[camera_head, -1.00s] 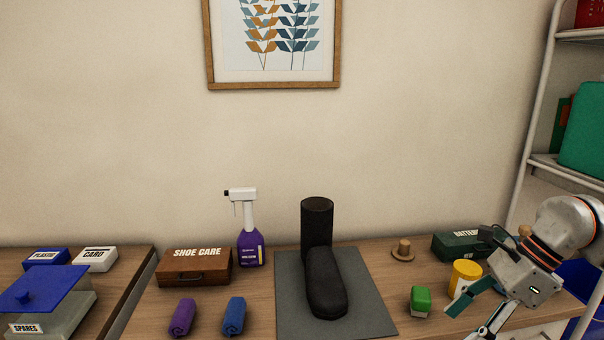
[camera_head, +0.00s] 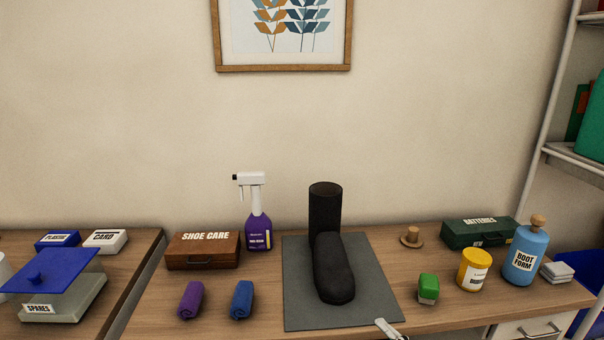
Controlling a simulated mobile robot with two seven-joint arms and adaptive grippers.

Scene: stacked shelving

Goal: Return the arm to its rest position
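A black boot (camera_head: 331,260) stands on a grey mat (camera_head: 299,300) at the middle of the table. A pale, narrow piece (camera_head: 388,328) shows at the bottom edge by the mat's front right corner.
On the wooden table (camera_head: 440,310) stand a green block-like brush (camera_head: 428,288), a yellow tub (camera_head: 473,270), a blue boot form (camera_head: 525,252), a green batteries case (camera_head: 478,232), a shoe care box (camera_head: 203,250) and a purple spray bottle (camera_head: 257,225). A shelf rack (camera_head: 570,155) rises at right.

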